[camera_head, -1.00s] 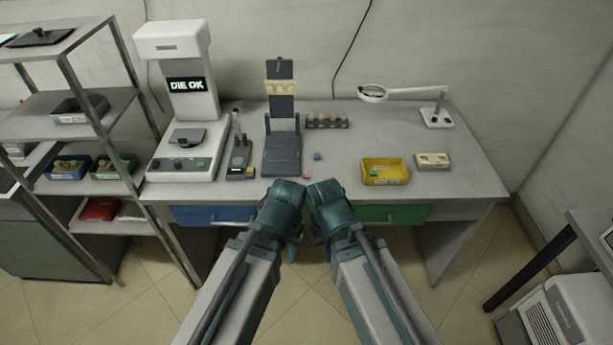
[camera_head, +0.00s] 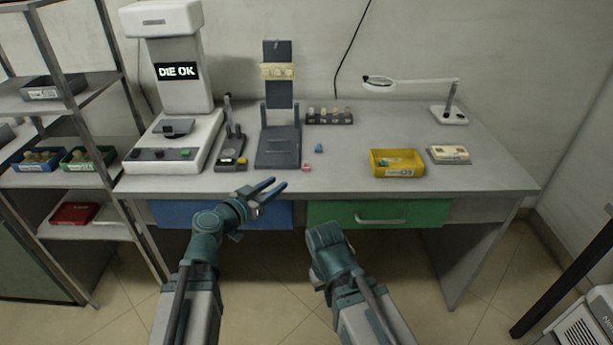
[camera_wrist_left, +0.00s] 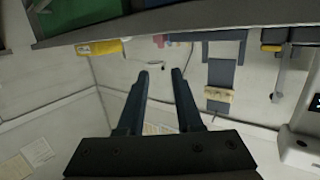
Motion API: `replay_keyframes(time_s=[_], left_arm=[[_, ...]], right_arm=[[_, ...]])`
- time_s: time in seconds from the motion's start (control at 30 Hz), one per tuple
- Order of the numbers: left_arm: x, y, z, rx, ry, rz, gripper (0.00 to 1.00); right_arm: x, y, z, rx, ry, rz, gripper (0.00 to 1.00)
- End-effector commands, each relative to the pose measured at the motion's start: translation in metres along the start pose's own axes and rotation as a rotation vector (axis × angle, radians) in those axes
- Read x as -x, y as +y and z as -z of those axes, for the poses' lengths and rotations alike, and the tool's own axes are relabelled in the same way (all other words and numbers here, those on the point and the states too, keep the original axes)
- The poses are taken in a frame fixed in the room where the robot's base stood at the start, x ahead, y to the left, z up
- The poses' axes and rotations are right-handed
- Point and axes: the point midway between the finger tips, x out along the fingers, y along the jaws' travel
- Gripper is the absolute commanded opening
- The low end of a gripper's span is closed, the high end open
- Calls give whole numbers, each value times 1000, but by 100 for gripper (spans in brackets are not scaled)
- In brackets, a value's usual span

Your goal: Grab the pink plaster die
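A small pink die (camera_head: 306,167) lies on the workbench (camera_head: 360,181) near its front edge, just right of the base of a dark upright fixture. My left gripper (camera_head: 280,182) is at the bench's front edge, left of and nearer than the die. Its two fingers are apart with nothing between them. The left wrist view also shows these open fingers (camera_wrist_left: 157,70). My right arm's end (camera_head: 328,245) is in front of the green drawer, pointing away; its fingers are hidden.
A small blue die (camera_head: 318,148) lies behind the pink one. The dark fixture (camera_head: 277,148) stands to the left, beside a small stand (camera_head: 231,152) and a white machine reading "DIE OK" (camera_head: 175,145). A yellow bin (camera_head: 397,171) is to the right.

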Motion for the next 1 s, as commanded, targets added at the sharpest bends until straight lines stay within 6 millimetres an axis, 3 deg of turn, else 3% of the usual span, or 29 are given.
replay_keyframes(time_s=[0.17,0.4,0.6,1.0], left_arm=[[-10,-1,1,0,1,-1,35],[-56,-1,0,-1,0,-4,35],[-81,-1,0,0,-1,-2,35],[-93,-1,0,0,-1,-3,35]], right_arm=[[-1,0,0,0,0,0,0],[-8,-1,0,0,0,0,0],[-12,-1,1,0,0,0,0],[-13,-1,1,0,0,0,0]])
